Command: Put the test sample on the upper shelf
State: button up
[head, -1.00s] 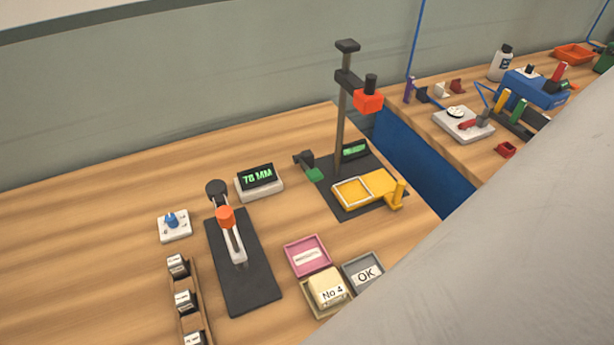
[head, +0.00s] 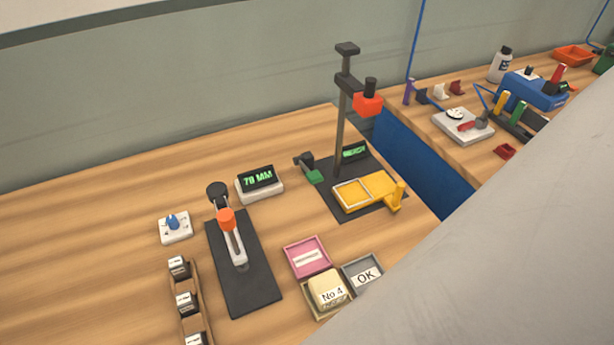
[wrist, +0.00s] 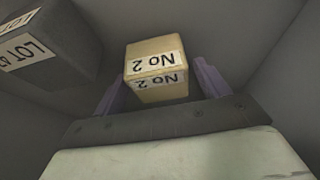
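In the wrist view, a tan block marked No 2 (wrist: 156,68) sits between the two purple fingers of my gripper (wrist: 160,82). A thin gap seems to show on each side of the block, so the fingers look open around it. Another tan block, marked No 4 (head: 328,287), lies in a shallow tray on the wooden bench in the head view. Which block is the test sample is not clear from the labels. No upper shelf can be made out. My gripper is not in the head view, where my pale arm covers the lower right.
A dark grey block marked LOT (wrist: 42,48) lies left of my gripper, between grey walls. On the bench stand a tall post stand (head: 341,130), a lever device (head: 232,240), a pink tray (head: 307,257) and an OK tray (head: 365,276). The bench's left part is clear.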

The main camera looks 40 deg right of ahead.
jog(key=v, duration=0.4)
jog(key=shift+s+r, duration=0.1)
jog(key=shift+r, duration=0.2)
jog(key=s+a, duration=0.1)
jog(key=s, duration=0.3)
jog(key=s+a+b, duration=0.1)
jog(key=s, duration=0.3)
jog(key=s+a+b, duration=0.1)
jog(key=s, duration=0.3)
jog(key=shift+r, duration=0.3)
